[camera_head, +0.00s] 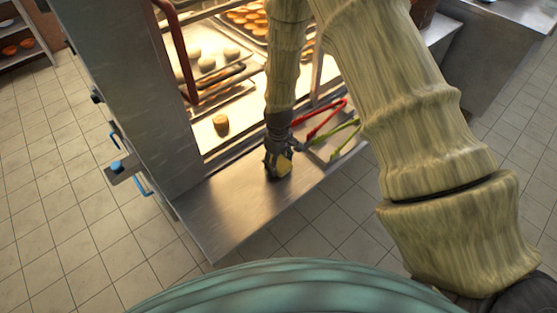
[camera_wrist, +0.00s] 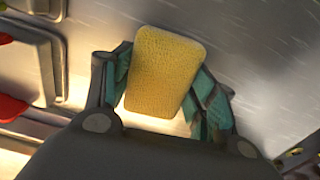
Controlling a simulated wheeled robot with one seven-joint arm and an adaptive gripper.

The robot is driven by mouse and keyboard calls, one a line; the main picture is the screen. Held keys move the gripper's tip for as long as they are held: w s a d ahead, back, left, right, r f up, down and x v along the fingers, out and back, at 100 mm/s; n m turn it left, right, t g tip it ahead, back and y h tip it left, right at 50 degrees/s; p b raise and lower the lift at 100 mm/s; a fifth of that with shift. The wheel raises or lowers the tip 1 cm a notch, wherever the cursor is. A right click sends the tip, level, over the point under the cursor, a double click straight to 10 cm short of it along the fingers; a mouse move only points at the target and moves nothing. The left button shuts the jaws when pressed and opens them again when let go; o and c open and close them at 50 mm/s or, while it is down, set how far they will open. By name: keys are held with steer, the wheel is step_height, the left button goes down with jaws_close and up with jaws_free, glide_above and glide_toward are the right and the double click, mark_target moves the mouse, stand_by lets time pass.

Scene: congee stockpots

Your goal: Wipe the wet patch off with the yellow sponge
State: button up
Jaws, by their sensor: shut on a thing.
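The yellow sponge (camera_wrist: 165,70) is held between the two fingers of my gripper (camera_wrist: 163,82), which is shut on it in the wrist view. I cannot make out a wet patch on the steel in either view. The area under the sponge and gripper is hidden.
Red tongs (camera_head: 322,117) and green tongs (camera_head: 345,138) lie on a tray just right of my gripper. Behind is a lit cabinet with trays of buns (camera_head: 206,63) and a single bun (camera_head: 221,124). The shelf's left part is clear.

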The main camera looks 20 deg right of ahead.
mark_target(271, 175)
steer(key=shift+s+a+f, duration=0.25)
steer(key=shift+a+f, duration=0.55)
steer(key=shift+f, duration=0.05)
steer(key=shift+c, duration=0.4)
steer(key=shift+s+a+r+b, duration=0.2)
steer(key=shift+s+a+b, duration=0.15)
steer(key=shift+a, duration=0.3)
steer(key=shift+s+a+f, duration=0.15)
steer(key=shift+a+f, duration=0.05)
steer(key=shift+a, duration=0.15)
steer(key=shift+d+r+b, duration=0.1)
steer(key=shift+b, duration=0.25)
steer(key=shift+w+d+r+p, duration=0.1)
steer(key=shift+w+d+p, duration=0.25)
steer(key=shift+d, duration=0.5)
steer(key=shift+w+d+r+p, duration=0.15)
steer(key=shift+w+d, duration=0.25)
steer(key=shift+d, duration=0.45)
steer(key=shift+r+p, duration=2.65)
steer(key=shift+r, duration=1.2)
